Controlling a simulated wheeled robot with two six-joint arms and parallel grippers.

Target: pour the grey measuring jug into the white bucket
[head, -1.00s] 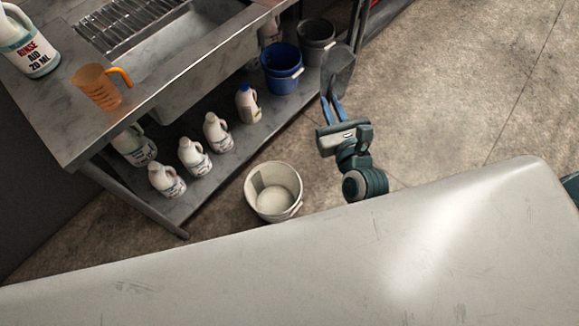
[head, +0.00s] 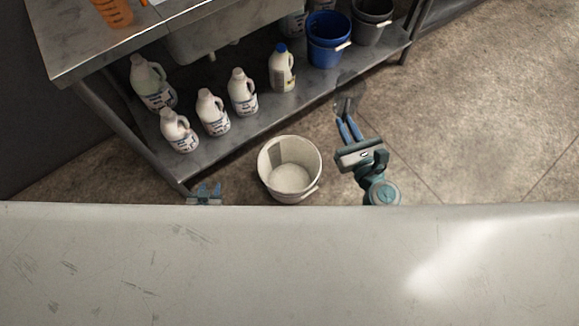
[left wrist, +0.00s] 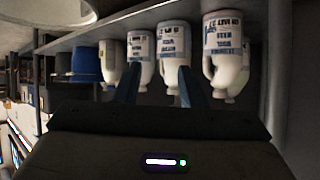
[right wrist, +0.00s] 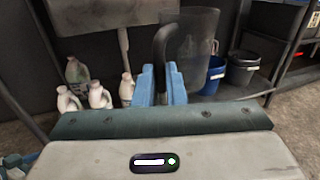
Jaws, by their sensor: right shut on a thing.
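The white bucket (head: 311,172) stands upright on the floor in front of the shelf, its inside pale. My right gripper (head: 347,127) is to its right, above the floor. It is shut on the dark handle of the grey measuring jug (head: 350,92), which is see-through and looks upright in the right wrist view (right wrist: 198,50). I cannot tell what is in the jug. My left gripper (head: 204,189) is left of the bucket, behind the pale edge. Its fingers are apart and empty in the left wrist view (left wrist: 157,84), facing the bottles.
Several white bottles (head: 211,114) stand on the low metal shelf (head: 215,152), with a blue bucket (head: 327,42) and a dark bucket (head: 371,24). An orange jug (head: 114,12) is on the counter above. A broad pale surface (head: 250,265) fills the foreground. Floor at right is clear.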

